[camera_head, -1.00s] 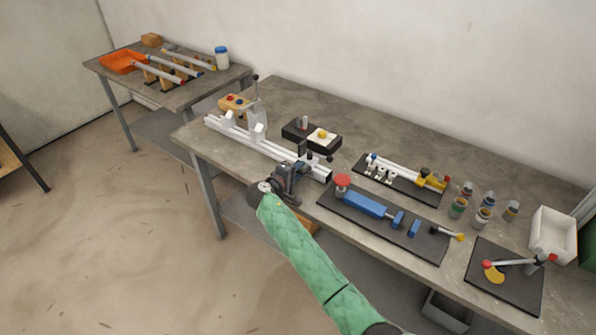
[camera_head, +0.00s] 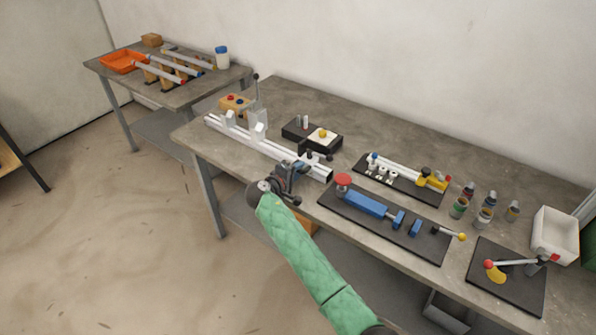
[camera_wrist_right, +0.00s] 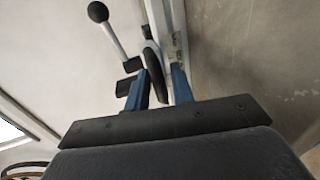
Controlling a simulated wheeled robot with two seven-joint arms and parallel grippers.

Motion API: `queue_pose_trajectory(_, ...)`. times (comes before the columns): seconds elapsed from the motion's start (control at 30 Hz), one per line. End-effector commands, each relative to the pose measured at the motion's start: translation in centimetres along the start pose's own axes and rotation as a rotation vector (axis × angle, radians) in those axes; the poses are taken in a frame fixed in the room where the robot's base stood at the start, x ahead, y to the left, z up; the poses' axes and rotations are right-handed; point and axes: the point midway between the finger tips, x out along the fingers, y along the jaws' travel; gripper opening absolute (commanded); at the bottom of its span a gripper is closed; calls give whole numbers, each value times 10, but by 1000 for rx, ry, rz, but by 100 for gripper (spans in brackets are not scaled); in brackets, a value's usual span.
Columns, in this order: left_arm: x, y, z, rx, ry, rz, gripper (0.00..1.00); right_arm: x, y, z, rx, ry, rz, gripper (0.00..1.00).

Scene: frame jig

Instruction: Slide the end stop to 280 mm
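The pale slotted rail (camera_head: 285,152) of the frame jig lies along the near left part of the bench, with white upright blocks (camera_head: 259,131) on it. A dark fitting with small knobs (camera_head: 313,156) sits near the rail's right end; it looks like the end stop. My right gripper (camera_head: 296,167) is at the rail's near side, close to that fitting. No scale reading is legible. My left gripper is out of view.
A ball-ended lever (camera_wrist_right: 112,31) stands left of the fingers in the right wrist view. A blue clamp on a black board (camera_head: 365,203) is just right of the gripper.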

Motion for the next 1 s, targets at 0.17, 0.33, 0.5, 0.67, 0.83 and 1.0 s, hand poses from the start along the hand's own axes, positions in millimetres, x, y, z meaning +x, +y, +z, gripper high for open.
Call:
queue_pose_trajectory(0.17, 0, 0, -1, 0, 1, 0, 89, 0, 0, 0, 0, 0, 1, 30)
queue_pose_trajectory(0.33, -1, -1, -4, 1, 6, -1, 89, -2, 1, 0, 0, 0, 1, 30)
queue_pose_trajectory(0.5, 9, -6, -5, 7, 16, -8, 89, -19, 2, 0, 0, 2, 0, 30)
queue_pose_trajectory(0.67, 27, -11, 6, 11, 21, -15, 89, -44, 2, 0, 0, 1, -1, 30)
queue_pose_trajectory(0.83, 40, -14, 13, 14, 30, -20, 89, -66, 1, 0, 0, 1, -1, 30)
queue_pose_trajectory(1.0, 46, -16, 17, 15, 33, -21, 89, -77, 0, 0, 0, 1, 1, 30)
